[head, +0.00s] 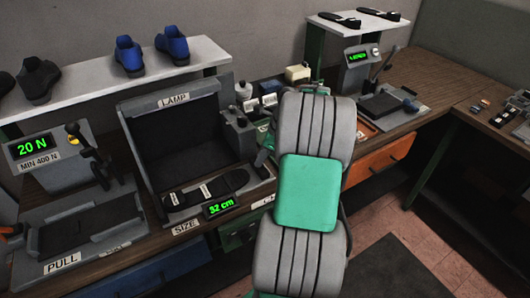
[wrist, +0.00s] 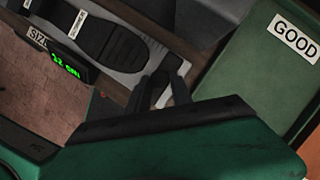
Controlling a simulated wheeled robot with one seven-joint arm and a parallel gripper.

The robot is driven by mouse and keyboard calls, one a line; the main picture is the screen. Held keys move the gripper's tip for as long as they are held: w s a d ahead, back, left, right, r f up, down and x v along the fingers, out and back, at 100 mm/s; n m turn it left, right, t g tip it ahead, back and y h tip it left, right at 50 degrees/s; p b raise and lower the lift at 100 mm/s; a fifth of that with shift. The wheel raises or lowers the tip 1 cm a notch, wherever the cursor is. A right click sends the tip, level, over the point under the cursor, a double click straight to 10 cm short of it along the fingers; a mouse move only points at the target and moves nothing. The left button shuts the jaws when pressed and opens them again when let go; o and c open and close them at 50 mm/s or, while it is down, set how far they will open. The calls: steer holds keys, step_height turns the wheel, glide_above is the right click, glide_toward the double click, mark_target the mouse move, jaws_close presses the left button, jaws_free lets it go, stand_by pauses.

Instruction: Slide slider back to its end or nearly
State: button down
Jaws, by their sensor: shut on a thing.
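The size gauge (head: 190,205) stands on the bench under the lamp box, with a dark insole (head: 205,188) lying on its bed. In the wrist view the insole's rounded end (wrist: 115,50) points toward my fingers. In the head view my arm covers part of this area.
The lamp box (head: 170,135) rises behind the gauge. A pull tester (head: 85,225) stands to the left. A green tray marked GOOD (wrist: 265,75) lies beside the gauge in the wrist view. Blue shoes (head: 150,52) stand on a shelf above.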

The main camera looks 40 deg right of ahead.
steer(key=c, duration=1.3)
jaws_free()
steer(key=shift+d, duration=0.35)
steer(key=shift+o, duration=0.8)
steer(key=shift+a, duration=0.15)
steer(key=v, duration=0.8)
